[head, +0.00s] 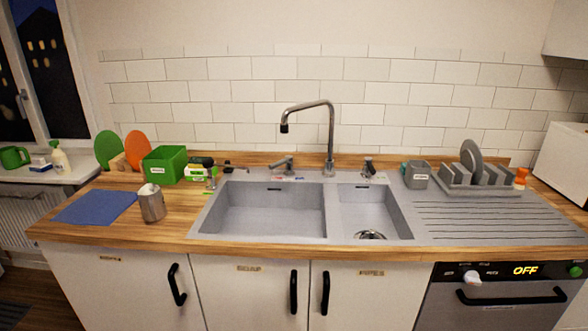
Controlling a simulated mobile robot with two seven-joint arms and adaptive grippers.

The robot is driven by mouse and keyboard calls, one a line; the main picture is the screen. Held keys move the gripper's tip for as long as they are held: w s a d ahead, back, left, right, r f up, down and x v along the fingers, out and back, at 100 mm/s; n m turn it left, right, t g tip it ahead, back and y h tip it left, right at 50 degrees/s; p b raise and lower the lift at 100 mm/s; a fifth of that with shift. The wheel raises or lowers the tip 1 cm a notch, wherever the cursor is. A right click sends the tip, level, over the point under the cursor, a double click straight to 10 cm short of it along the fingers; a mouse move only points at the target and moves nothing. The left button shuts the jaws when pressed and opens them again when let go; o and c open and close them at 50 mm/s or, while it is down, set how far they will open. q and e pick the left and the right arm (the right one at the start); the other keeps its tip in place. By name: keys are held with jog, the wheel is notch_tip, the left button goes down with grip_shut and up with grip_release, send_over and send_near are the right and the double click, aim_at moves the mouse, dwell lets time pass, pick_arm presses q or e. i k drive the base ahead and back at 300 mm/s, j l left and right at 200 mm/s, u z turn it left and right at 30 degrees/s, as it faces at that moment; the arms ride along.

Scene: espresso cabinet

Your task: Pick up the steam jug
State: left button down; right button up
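A small silver metal jug (152,206), which looks like the steam jug, stands upright on the wooden counter to the left of the sink. Something whitish shows at its top; I cannot tell what it is. It stands apart from the sink edge, beside the right corner of a blue cloth or mat (95,207). Neither of my grippers is in the head view.
Behind the jug are a green box (165,164), a green disc (107,149) and an orange disc (137,149). The grey sink (262,211) with a tall tap (331,140) lies to the right, then a dish rack (480,176). Cabinet handles (176,285) project below the counter.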

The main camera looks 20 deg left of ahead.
aim_at(152, 205)
jog(key=u, duration=1.4)
jog(key=i+j, duration=0.2)
jog(key=j, duration=0.15)
jog(key=i+j, duration=0.15)
jog(key=j, duration=0.2)
jog(key=i+j, duration=0.2)
jog(key=j, duration=0.15)
jog(key=i+j, duration=0.2)
jog(key=j, duration=0.1)
